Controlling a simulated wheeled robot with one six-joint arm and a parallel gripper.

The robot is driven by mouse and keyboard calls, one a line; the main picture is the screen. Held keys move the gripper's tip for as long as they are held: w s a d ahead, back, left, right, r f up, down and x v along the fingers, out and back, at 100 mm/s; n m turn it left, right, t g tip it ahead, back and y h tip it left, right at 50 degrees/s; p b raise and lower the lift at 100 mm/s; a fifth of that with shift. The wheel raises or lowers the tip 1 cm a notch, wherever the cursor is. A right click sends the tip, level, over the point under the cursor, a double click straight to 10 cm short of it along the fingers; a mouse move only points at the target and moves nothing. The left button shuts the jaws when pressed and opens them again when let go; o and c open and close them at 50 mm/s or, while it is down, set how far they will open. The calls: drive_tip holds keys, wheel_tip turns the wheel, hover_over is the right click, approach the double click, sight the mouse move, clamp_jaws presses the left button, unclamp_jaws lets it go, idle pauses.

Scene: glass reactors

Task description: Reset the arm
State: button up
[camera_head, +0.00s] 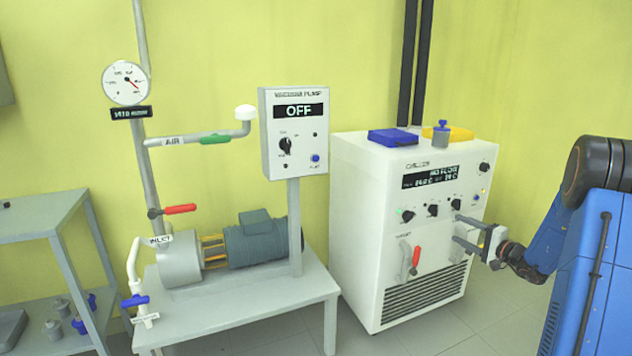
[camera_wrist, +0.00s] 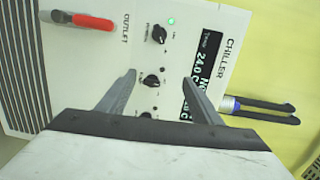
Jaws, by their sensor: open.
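My gripper (camera_head: 462,230) is at the front of the white chiller (camera_head: 362,225), near its row of black knobs. In the wrist view my gripper (camera_wrist: 160,82) is open, its two grey fingers apart with nothing between them. A black knob (camera_wrist: 150,80) shows in line with the gap between the fingers. I cannot tell whether the fingers touch the panel. The chiller display (camera_wrist: 204,72) is lit and a green light glows beside a knob. My arm reaches in from the right.
A red-handled outlet valve (camera_head: 415,260) sticks out below the knobs. Left of the chiller, a vacuum pump box (camera_head: 294,160) reading OFF stands over a table (camera_head: 250,312) with a motor pump (camera_head: 262,240). A grey shelf (camera_head: 42,222) is at far left. Floor in front is clear.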

drive_tip(key=s+a+r+n+g+y, duration=0.25)
drive_tip(key=s+a, duration=0.25)
drive_tip(key=a, duration=0.4)
drive_tip(key=s+a+r+n+g+y, duration=0.1)
drive_tip(key=s+a+r+n+g, duration=0.2)
drive_tip(key=a, duration=0.6)
drive_tip(key=s+a+r+n+g+h, duration=0.25)
drive_tip(key=s+a+g, duration=0.25)
drive_tip(key=s+a, duration=0.8)
drive_tip(key=s+a+n+g+h, duration=0.2)
drive_tip(key=s+n+h, duration=0.1)
drive_tip(key=s, duration=1.4)
drive_tip(key=s+d+f+t+h, duration=0.1)
drive_tip(key=s+d+h, duration=0.1)
drive_tip(key=s, duration=0.4)
drive_tip(key=s+d+f+n+h, duration=0.1)
drive_tip(key=s+d+h, duration=0.2)
drive_tip(key=s, duration=0.4)
drive_tip(key=shift+d+n+t+h, duration=0.3)
drive_tip(key=shift+d+t, duration=0.05)
